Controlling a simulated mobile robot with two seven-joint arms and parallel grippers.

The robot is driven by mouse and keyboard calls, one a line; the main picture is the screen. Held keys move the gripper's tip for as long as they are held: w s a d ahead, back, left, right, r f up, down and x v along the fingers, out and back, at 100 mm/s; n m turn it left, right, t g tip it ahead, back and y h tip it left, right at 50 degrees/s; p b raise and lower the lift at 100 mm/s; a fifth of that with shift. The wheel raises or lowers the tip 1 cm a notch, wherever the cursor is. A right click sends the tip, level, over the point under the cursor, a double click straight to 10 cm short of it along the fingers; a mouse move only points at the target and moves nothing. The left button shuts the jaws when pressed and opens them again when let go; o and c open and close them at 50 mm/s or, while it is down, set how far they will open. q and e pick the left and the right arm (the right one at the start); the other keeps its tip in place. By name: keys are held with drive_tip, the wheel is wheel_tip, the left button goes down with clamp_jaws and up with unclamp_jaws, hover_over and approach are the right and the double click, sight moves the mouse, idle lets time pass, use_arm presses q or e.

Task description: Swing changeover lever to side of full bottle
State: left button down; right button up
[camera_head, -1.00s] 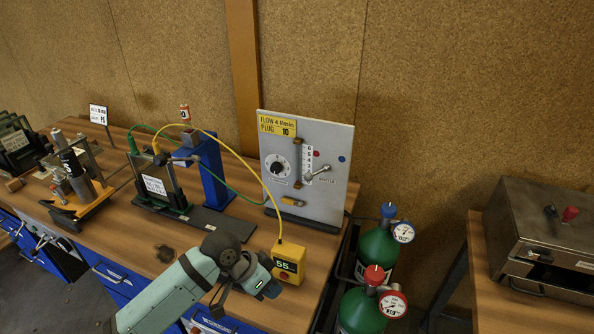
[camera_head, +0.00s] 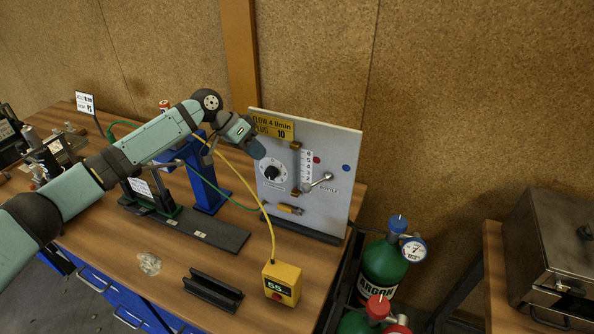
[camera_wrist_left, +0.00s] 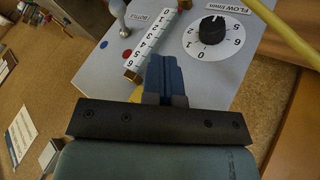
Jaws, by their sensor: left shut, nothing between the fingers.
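The grey panel (camera_head: 335,215) stands at the right end of the bench. The lever also shows at the top left of the left wrist view (camera_wrist_left: 118,10). My left gripper (camera_head: 257,149) is at the panel's upper left, left of the lever and apart from it; its blue fingers (camera_wrist_left: 163,75) are shut and empty. A green bottle with a blue cap (camera_head: 383,265) has a blue-rimmed gauge (camera_head: 413,250). A second, red-capped bottle (camera_head: 376,308) is cut off below.
The panel also carries a dial (camera_head: 271,172) and a flow scale (camera_head: 296,165). A yellow box (camera_head: 283,283) with a yellow cable stands in front. A black channel piece (camera_head: 213,290) and a blue stand (camera_head: 205,175) are on the bench. A metal case (camera_head: 555,250) stands at right.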

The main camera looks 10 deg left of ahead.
sight(315, 184)
use_arm(q)
drive_tip(key=s+d+f+b, duration=0.1)
drive_tip(key=d+f+b, duration=0.6)
drive_tip(key=d, duration=0.3)
use_arm(e)
wheel_tip(315, 184, down, 7)
drive_tip(key=a, duration=0.1)
drive_tip(key=shift+s+a+r+y, duration=0.15)
drive_tip(key=shift+s+y, duration=0.15)
drive_tip(key=shift+s, duration=0.15)
drive_tip(key=shift+f, duration=0.2)
drive_tip(key=shift+s, duration=0.15)
